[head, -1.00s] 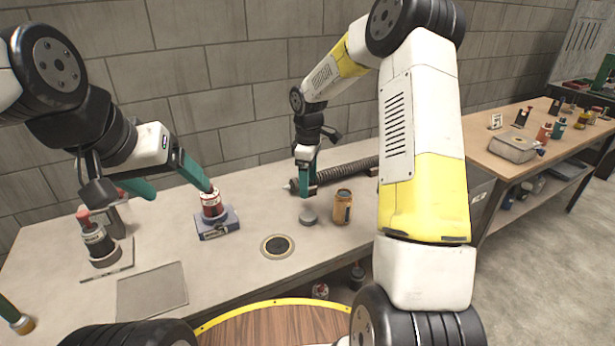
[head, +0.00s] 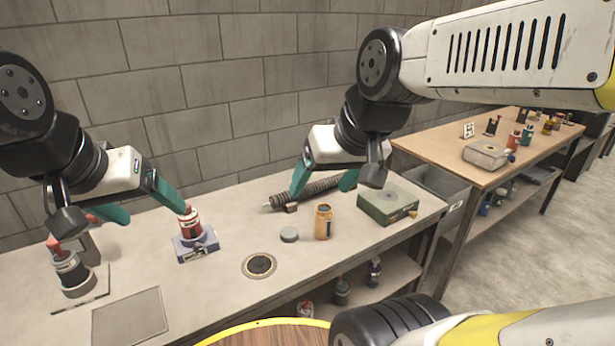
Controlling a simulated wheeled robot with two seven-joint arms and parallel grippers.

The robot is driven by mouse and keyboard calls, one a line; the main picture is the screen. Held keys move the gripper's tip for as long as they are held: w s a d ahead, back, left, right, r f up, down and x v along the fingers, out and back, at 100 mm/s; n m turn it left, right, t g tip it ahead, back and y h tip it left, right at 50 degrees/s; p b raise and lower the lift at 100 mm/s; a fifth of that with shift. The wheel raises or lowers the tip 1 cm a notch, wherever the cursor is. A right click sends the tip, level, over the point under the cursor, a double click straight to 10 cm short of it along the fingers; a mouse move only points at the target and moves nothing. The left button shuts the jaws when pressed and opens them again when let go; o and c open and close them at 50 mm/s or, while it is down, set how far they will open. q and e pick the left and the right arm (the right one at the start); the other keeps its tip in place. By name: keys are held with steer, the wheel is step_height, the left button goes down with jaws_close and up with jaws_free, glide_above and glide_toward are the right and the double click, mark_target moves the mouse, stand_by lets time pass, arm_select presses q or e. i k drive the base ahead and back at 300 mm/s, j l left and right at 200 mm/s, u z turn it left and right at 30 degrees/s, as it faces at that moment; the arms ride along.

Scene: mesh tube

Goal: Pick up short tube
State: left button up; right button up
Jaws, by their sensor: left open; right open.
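A dark ribbed tube (head: 325,185) lies along the back of the grey table near the wall. I cannot tell if it is the short tube; no other tube is clear. My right gripper (head: 322,187) is open, with one green finger in front of the tube's left part and the other further right. The fingers hide parts of the tube, and contact is unclear. My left gripper (head: 152,212) is open at the table's left, its right fingertip beside a red-and-white can (head: 190,222) on a blue box (head: 196,246). Contact with the can is unclear.
An orange jar (head: 323,222), a grey round lid (head: 289,235) and a green box (head: 387,203) stand near my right gripper. A black disc (head: 259,265) lies in front. A wooden table (head: 440,150) stands at right.

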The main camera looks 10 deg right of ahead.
mark_target(323, 222)
steer(key=z, duration=1.5)
steer(key=i+l+u, duration=0.1)
steer(key=i+l, duration=0.2)
steer(key=i, duration=0.25)
steer(key=l+u, duration=0.25)
steer(key=l, duration=0.4)
steer(key=l+u, duration=0.25)
steer(key=l, duration=0.4)
steer(key=u, duration=1.3)
steer(key=k+j, duration=0.05)
